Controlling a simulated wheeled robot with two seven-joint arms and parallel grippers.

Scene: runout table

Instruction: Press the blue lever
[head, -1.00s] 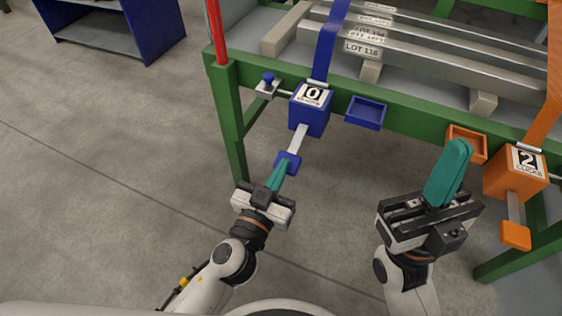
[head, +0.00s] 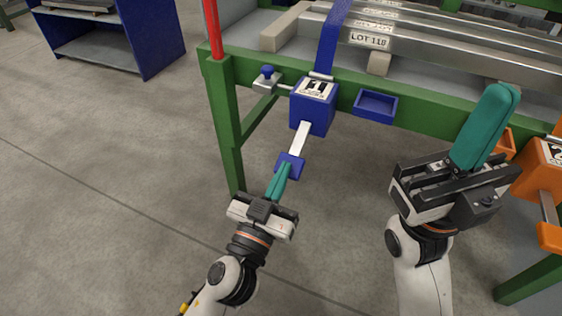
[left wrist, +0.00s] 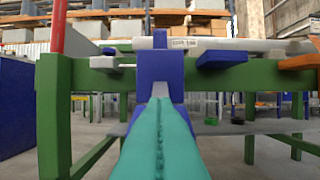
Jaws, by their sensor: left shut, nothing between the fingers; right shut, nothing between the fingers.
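The blue lever is a metal arm with a blue pad (head: 291,164), hanging from the blue counter box (head: 313,106) on the green table rail. The box's card reads 1. My left gripper (head: 279,182) is shut, with its teal fingertips at the lower edge of the blue pad; I cannot tell if they touch. My right gripper (head: 487,125) is shut and empty, raised right of the blue box.
An orange counter box (head: 539,168) with an orange lever pad (head: 549,237) is at the right. A blue tray (head: 374,106) and a blue-knobbed fitting (head: 267,78) sit on the green rail. Metal bars (head: 440,57) lie on the table.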

